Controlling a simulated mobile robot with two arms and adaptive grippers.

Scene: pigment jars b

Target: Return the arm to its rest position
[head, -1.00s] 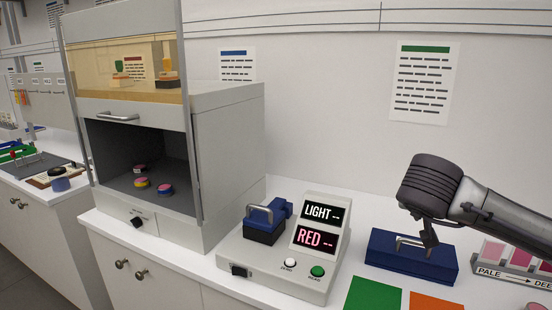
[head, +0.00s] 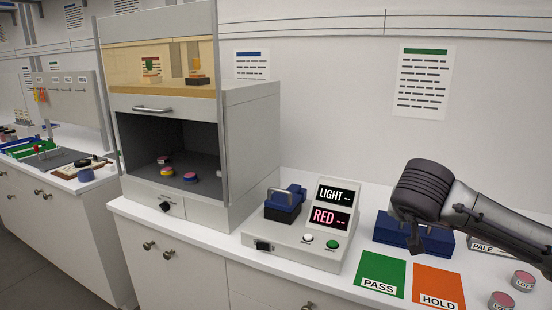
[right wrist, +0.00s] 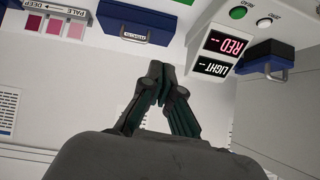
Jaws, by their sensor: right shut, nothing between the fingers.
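My right gripper (head: 416,246) comes in from the right in the head view, in front of a blue box (head: 385,232) and partly hiding it. In the right wrist view, its fingers (right wrist: 157,72) are shut together and empty. The blue box (right wrist: 138,20) shows beyond the fingertips in that view, apparently apart from them. My left gripper is in neither view.
A reader (head: 290,252) with LIGHT and RED displays stands left of my gripper. Green PASS (head: 380,272) and orange HOLD (head: 437,283) mats lie in front. Jars (head: 523,280) sit at lower right. An open-fronted cabinet (head: 250,150) stands left, with several jars inside.

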